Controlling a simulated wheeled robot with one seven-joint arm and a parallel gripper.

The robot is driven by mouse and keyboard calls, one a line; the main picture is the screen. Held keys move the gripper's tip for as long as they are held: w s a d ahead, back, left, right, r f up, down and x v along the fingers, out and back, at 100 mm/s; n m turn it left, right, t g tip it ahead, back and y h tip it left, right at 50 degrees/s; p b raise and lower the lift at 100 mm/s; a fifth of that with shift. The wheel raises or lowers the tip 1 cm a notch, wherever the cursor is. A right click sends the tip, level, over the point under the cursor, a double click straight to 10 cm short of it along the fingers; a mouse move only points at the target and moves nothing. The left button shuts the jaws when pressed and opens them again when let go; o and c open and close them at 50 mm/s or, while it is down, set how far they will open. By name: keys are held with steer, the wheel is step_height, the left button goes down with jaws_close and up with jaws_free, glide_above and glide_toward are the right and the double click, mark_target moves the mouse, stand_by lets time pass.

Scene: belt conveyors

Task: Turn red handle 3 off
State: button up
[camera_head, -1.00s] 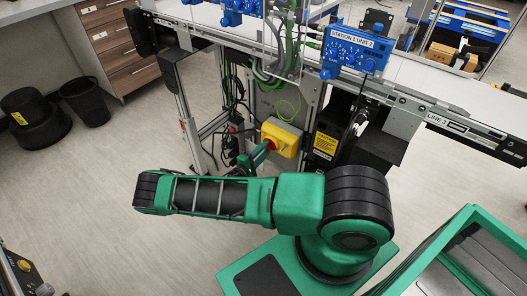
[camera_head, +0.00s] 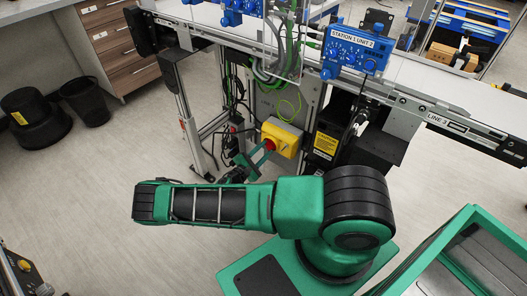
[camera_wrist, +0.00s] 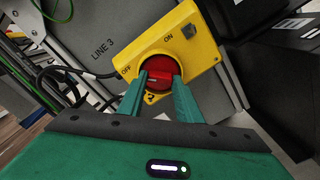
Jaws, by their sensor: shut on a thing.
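The red handle (camera_wrist: 160,72) sits on a yellow switch box (camera_wrist: 205,45) in the wrist view. The box has OFF printed on the left of the handle and ON at the upper right. My gripper (camera_wrist: 160,78) has one green finger on each side of the handle and is shut on it. The fingers partly cover the handle, and I cannot tell clearly which label it points to. In the head view the yellow box (camera_head: 283,138) is under the conveyor, with the red handle (camera_head: 269,144) on its left face and my gripper (camera_head: 262,157) against it.
A grey panel marked LINE 3 (camera_wrist: 98,62) is behind the box, with black cables beside it. The conveyor (camera_head: 455,122) runs above, with a blue station unit (camera_head: 352,50) on it. Black bins (camera_head: 85,103) stand far left.

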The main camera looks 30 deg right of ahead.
steer(key=shift+w+a+f, duration=0.15)
steer(key=shift+a, duration=0.05)
steer(key=o, duration=1)
steer(key=shift+o, duration=0.2)
steer(key=shift+d, duration=0.1)
steer(key=v, duration=1)
steer(key=shift+a, duration=0.4)
